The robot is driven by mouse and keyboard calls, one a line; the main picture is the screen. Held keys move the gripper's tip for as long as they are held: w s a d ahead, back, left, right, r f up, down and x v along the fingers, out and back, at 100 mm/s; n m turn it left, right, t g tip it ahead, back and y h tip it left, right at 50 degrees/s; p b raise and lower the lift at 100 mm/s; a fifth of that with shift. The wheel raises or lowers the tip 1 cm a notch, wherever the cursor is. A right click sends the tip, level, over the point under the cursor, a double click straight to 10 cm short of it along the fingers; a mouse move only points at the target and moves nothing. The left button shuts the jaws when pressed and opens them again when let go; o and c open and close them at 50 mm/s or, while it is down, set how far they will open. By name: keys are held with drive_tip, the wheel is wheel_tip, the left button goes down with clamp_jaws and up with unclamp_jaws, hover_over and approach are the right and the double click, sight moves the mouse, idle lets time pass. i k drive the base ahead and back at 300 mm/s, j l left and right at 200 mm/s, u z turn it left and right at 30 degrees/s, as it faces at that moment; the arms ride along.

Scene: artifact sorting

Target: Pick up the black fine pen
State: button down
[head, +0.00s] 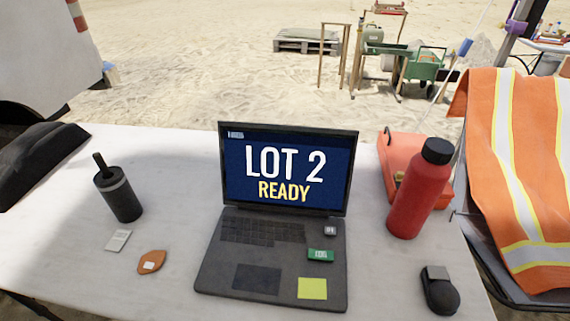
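A dark cylindrical holder (122,200) with a grey band stands on the left part of the white table. A short black stick-like thing (99,161) pokes up from its top and leans left. It may be the black fine pen, but I cannot tell whether it is a pen or part of the holder. No other pen can be made out on the table. My gripper is not in this view.
An open laptop (235,223) reading "LOT 2 READY" stands mid-table on the white table (170,220). A white tag (118,240) and a brown labelled piece (151,262) lie left. A red bottle (410,205), red case (396,150) and black object (440,297) are right.

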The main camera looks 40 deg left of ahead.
sight(97, 156)
drive_tip(key=u, duration=2.5)
